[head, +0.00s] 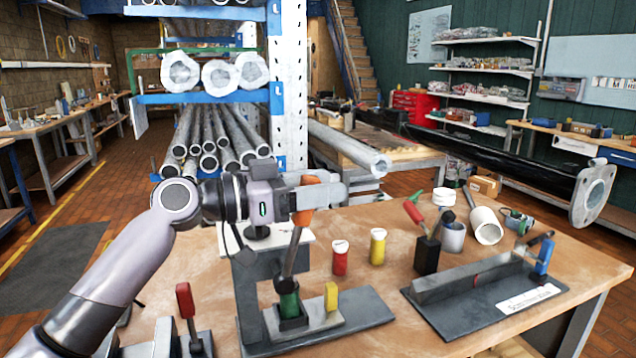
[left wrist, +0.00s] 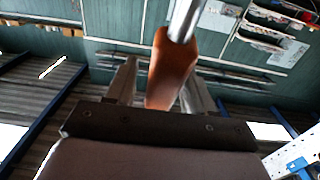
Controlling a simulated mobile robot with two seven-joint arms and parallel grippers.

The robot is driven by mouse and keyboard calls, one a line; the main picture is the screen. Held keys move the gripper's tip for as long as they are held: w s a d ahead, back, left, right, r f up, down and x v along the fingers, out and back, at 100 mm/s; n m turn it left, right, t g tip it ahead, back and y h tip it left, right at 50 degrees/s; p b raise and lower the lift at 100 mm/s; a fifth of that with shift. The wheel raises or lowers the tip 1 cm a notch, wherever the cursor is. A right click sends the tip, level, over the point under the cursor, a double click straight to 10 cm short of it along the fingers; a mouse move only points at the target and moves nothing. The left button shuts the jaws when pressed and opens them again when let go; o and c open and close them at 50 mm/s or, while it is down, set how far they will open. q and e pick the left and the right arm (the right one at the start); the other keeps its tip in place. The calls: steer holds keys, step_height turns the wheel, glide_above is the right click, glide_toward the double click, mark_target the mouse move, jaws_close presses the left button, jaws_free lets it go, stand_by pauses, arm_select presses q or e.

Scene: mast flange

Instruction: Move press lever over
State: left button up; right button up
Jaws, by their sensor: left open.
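The press lever (head: 292,255) is a metal rod with an orange grip (head: 303,216). It rises from a green socket (head: 290,303) on a grey base plate (head: 365,308) and leans slightly right at its top. My left gripper (head: 335,190) is at the grip, its fingers pointing right. In the left wrist view the orange grip (left wrist: 170,72) stands between the two open fingers (left wrist: 160,90), with the rod beyond it. Whether a finger touches the grip cannot be told. My right gripper is not in view.
A yellow block (head: 331,296) stands on the base plate. Red (head: 340,260) and yellow (head: 377,248) bottles stand behind it. A black block with a red-handled lever (head: 427,252) and a grey fixture (head: 480,283) are to the right. A red-handled clamp (head: 186,302) is at lower left.

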arm_select(q)
jaws_close()
steer(key=shift+f, duration=0.1)
steer(key=a+h+b, duration=0.1)
steer(key=b, duration=0.2)
steer(key=s+a+h+b, duration=0.1)
steer(key=a+b, duration=0.1)
steer(key=b, duration=0.2)
steer(key=shift+r+t, duration=0.2)
steer(key=shift+t, duration=0.1)
steer(key=a+h+b, duration=0.1)
steer(key=b, duration=0.1)
steer(key=s+a+h+b, duration=0.1)
steer(key=b, duration=0.2)
steer(key=shift+a+r+t, duration=0.1)
steer(key=shift+a+t, duration=0.15)
steer(key=shift+t, duration=0.05)
steer(key=shift+s+a+r+h+b, duration=0.2)
steer(key=shift+a+b, duration=0.25)
steer(key=shift+b, duration=0.4)
steer(key=shift+a+r+h+b, duration=0.1)
steer(key=shift+a+h+b, duration=0.3)
steer(key=shift+b, duration=0.4)
jaws_free()
steer(key=shift+a, duration=0.1)
